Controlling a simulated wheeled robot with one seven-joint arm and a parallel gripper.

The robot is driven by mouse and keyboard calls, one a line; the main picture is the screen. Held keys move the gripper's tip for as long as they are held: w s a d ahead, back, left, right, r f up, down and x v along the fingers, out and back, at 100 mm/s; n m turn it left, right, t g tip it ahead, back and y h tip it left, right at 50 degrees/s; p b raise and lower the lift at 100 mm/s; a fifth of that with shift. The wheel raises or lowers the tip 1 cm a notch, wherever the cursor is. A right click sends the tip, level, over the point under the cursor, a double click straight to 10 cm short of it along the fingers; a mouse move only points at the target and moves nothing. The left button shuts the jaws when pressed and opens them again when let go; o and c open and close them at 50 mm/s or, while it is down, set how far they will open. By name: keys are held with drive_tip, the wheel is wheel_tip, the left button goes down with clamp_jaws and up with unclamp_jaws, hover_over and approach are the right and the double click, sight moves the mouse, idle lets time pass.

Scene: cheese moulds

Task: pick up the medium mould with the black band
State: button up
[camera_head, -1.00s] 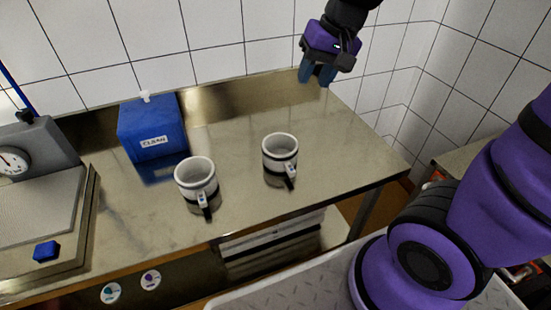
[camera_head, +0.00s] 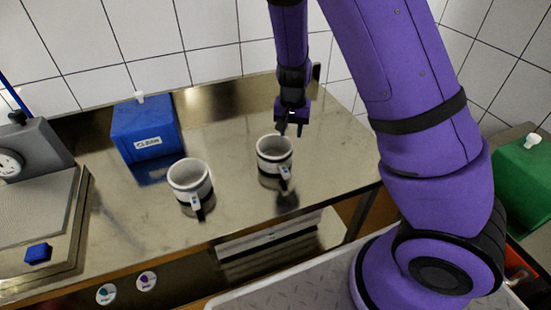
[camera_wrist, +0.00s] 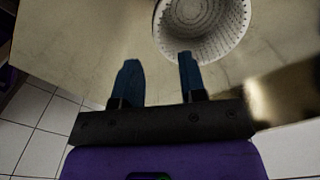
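Two white moulds with tags on their fronts stand upright on the steel table: a left mould (camera_head: 189,177) and a right mould (camera_head: 273,152). My gripper (camera_head: 291,130) is open and empty, above and just behind the right mould's rim. In the wrist view my blue fingers (camera_wrist: 158,80) are apart, and a mould (camera_wrist: 204,32) with a perforated inside lies ahead, nearer the right finger. Its top is cut off by the frame.
A blue box (camera_head: 146,127) labelled CLEAN stands behind the left mould. A scale (camera_head: 35,215) is at the left. A green box (camera_head: 524,180) is at the far right. The tiled wall closes the back; the table (camera_head: 120,225) is bare in front of the moulds.

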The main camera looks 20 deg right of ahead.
sight(291, 155)
wheel_tip(291, 155, down, 11)
drive_tip(key=shift+d+r, duration=0.15)
clamp_jaws()
idle(0.5)
